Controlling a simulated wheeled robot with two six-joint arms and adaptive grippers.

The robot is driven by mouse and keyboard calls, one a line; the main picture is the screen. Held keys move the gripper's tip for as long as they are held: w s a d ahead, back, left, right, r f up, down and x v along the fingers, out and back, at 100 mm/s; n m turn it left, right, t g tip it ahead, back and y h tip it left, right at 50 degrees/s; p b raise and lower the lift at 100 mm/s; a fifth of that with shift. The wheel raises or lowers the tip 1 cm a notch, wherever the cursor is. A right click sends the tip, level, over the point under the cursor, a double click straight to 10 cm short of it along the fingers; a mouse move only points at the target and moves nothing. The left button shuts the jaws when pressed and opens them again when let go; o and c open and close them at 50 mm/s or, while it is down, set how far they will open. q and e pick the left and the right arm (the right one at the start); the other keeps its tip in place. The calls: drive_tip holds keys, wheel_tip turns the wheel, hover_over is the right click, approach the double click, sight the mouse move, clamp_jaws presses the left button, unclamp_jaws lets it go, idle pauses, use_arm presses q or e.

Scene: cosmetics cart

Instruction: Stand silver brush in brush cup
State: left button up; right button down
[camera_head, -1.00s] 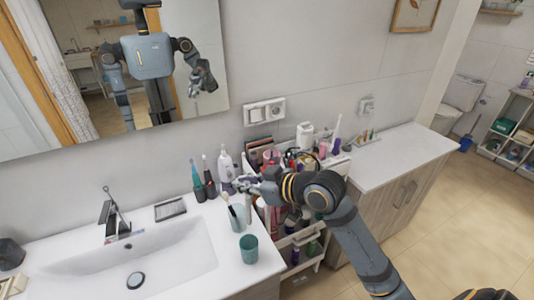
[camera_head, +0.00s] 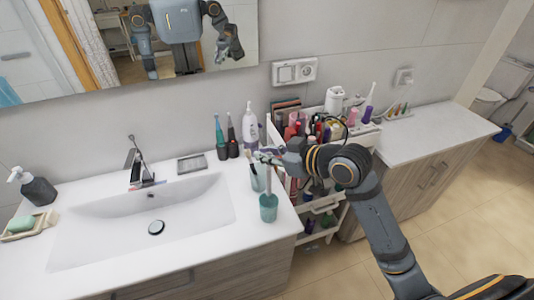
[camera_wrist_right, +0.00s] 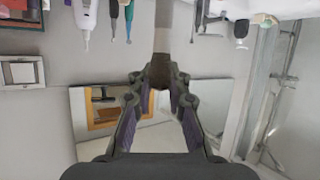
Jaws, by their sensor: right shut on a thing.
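In the head view the brush is small and partly hidden by the gripper. The front teal cup (camera_head: 268,208) stands upright below the gripper. I cannot tell whether the brush's lower end is inside the front cup. My left gripper is not directly in view.
The sink (camera_head: 150,220) lies left of the cups. Electric toothbrushes (camera_head: 221,145) and a white bottle (camera_head: 250,130) stand behind. A crowded cosmetics cart (camera_head: 318,215) is to the right, under my right arm. A mirror (camera_head: 110,45) shows my reflection.

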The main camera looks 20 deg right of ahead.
sight(267, 174)
drive_tip(key=shift+f+b, duration=2.65)
drive_tip(key=shift+f, duration=1.4)
drive_tip(key=c, duration=1.2)
unclamp_jaws()
drive_tip(key=shift+r, duration=0.35)
wheel_tip(267, 174, up, 9)
drive_tip(key=shift+r, duration=0.2)
